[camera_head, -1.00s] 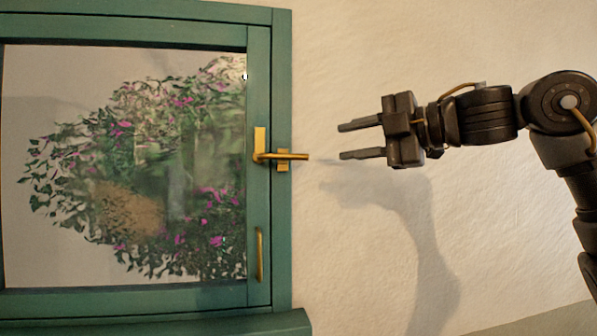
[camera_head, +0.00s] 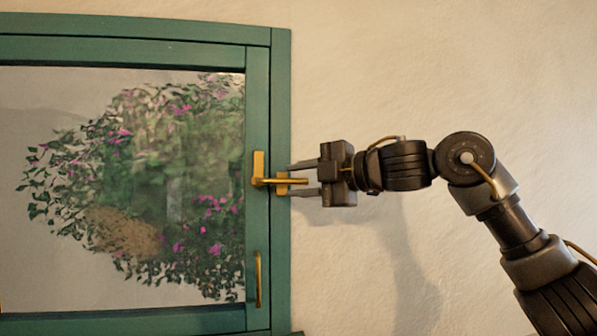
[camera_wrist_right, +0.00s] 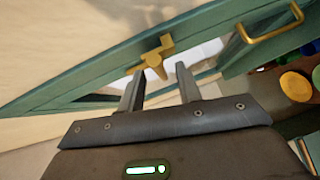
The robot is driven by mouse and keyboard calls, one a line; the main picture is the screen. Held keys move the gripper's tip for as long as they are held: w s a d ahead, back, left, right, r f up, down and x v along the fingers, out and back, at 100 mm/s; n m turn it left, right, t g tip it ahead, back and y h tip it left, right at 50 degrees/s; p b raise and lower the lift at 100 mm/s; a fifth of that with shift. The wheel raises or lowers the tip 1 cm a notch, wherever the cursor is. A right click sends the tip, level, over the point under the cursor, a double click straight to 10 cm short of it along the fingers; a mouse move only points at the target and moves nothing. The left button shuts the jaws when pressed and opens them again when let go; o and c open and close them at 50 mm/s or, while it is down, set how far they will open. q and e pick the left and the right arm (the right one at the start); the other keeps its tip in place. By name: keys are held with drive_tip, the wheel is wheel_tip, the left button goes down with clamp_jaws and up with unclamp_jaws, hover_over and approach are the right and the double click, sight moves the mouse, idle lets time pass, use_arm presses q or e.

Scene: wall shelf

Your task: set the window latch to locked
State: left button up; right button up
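The brass window latch (camera_head: 260,170) is on the right stile of the green window. Its handle lies horizontal, pointing right across the brass keeper on the frame. My right gripper (camera_head: 291,180) is open, its two fingers pointing left, one above and one below the handle's tip. In the right wrist view the latch (camera_wrist_right: 153,56) lies just beyond the two spread fingers (camera_wrist_right: 158,78), and nothing is visibly clamped between them. Whether a finger touches the handle cannot be told. My left gripper is not in view.
The green window frame (camera_head: 281,95) surrounds a pane with a flowering bush behind it. A brass pull handle (camera_head: 258,279) is below the latch; it also shows in the right wrist view (camera_wrist_right: 270,31). The plain wall (camera_head: 420,70) to the right is clear.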

drive_tip(key=shift+w+a+f, duration=0.1)
drive_tip(key=shift+w+a, duration=0.05)
drive_tip(key=shift+w, duration=0.05)
clamp_jaws()
idle(0.3)
